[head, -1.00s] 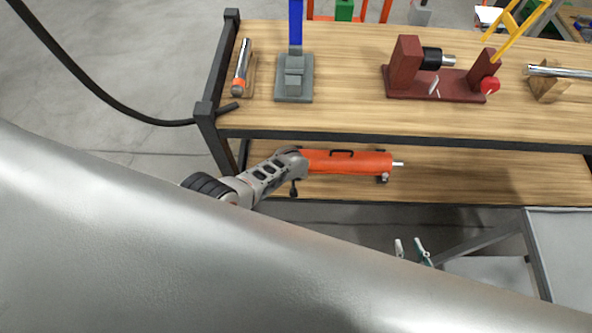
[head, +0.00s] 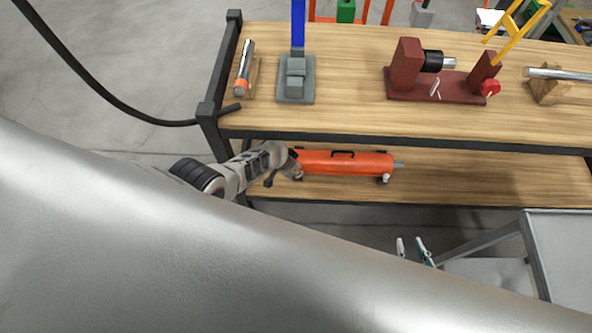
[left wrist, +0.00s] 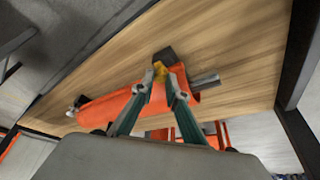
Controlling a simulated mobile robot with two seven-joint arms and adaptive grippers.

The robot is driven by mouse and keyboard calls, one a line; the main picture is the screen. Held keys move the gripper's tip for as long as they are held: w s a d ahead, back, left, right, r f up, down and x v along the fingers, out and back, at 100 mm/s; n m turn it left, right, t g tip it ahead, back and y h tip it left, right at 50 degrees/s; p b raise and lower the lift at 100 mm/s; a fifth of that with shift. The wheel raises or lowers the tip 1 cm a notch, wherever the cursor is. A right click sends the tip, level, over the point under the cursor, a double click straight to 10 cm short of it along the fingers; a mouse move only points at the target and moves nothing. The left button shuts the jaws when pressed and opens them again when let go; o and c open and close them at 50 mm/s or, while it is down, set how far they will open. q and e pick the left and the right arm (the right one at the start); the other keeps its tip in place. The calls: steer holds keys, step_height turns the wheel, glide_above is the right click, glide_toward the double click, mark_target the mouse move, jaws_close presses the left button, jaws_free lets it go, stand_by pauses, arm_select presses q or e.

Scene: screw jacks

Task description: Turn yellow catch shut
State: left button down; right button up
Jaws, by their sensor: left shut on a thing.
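An orange cylinder jack (head: 345,164) lies on the lower wooden shelf, with a grey rod at its right end in the head view. In the left wrist view the jack (left wrist: 107,103) lies slantwise. A small yellow catch (left wrist: 160,70) shows at its end near the rod, beside a black block. My left gripper (left wrist: 161,90) has its fingertips on either side of the catch and is shut on it. In the head view my left wrist hides these fingers. My right gripper (head: 412,248) is below the shelf, its two fingertips apart and nothing seen between them.
The upper wooden tabletop (head: 350,115) overhangs the jack. On it stand a grey base with a blue lever (head: 297,80), a dark red fixture (head: 435,85) and a silver rod on a wooden block (head: 550,88). A grey table (head: 560,235) stands at lower right.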

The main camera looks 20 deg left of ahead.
stand_by(0.5)
arm_select(q)
steer(key=c, duration=2)
jaws_free()
steer(key=shift+f, duration=0.1)
arm_select(e)
steer(key=shift+s+f, duration=0.2)
steer(key=shift+s, duration=0.1)
